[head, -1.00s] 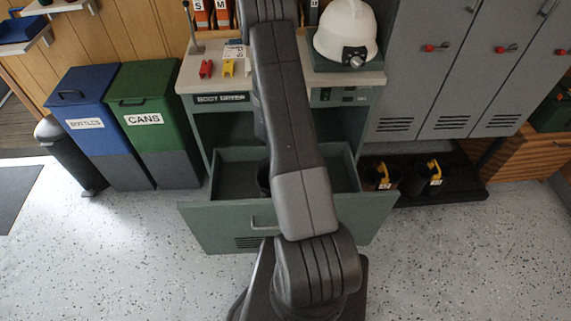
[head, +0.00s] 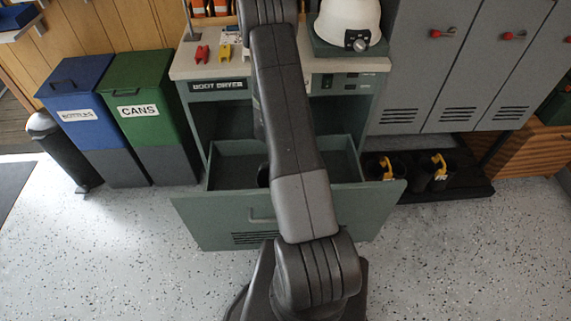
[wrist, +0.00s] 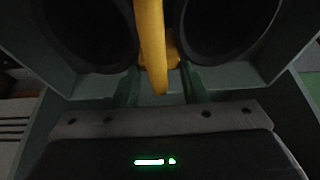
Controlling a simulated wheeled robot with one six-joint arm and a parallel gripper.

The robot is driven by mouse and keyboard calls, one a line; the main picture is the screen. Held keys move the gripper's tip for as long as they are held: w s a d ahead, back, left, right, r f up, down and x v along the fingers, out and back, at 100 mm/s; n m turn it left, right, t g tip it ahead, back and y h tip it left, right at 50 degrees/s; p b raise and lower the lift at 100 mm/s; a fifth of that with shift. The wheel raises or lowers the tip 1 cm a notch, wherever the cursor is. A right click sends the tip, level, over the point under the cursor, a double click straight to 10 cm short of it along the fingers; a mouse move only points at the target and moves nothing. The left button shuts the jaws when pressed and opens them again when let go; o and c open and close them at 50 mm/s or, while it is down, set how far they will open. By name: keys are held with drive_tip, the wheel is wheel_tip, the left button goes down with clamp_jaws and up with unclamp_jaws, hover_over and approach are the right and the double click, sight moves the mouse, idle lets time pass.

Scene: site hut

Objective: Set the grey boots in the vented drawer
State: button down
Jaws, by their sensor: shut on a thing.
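The vented drawer (head: 215,220) is pulled out of the grey-green boot dryer cabinet, with slots low in its front. In the wrist view, my gripper (wrist: 158,88) is shut on a yellow strap or clip (wrist: 152,45) between two dark boot openings, a left boot (wrist: 85,30) and a right boot (wrist: 232,30). Grey-green drawer walls show around the boots. I cannot tell whether they touch the drawer floor. In the head view my arm hides the gripper and most of the boots; a dark edge of a boot (head: 263,175) shows inside the drawer.
A low black rack (head: 470,185) at right holds other dark boots (head: 435,172) with yellow clips, under grey lockers (head: 425,75). A white helmet (head: 345,20) stands on the bench top. Blue (head: 78,100) and green (head: 145,95) bins stand left. The floor in front is clear.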

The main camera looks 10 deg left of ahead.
drive_tip(key=c, duration=1.3)
unclamp_jaws()
drive_tip(key=shift+f, duration=0.1)
drive_tip(key=o, duration=0.4)
drive_tip(key=shift+o, duration=0.2)
drive_tip(key=shift+r, duration=0.4)
drive_tip(key=p+v, duration=0.6)
drive_tip(key=v, duration=0.5)
drive_tip(key=shift+s+d+r, duration=0.1)
drive_tip(key=shift+s+r, duration=0.15)
drive_tip(key=shift+s, duration=0.05)
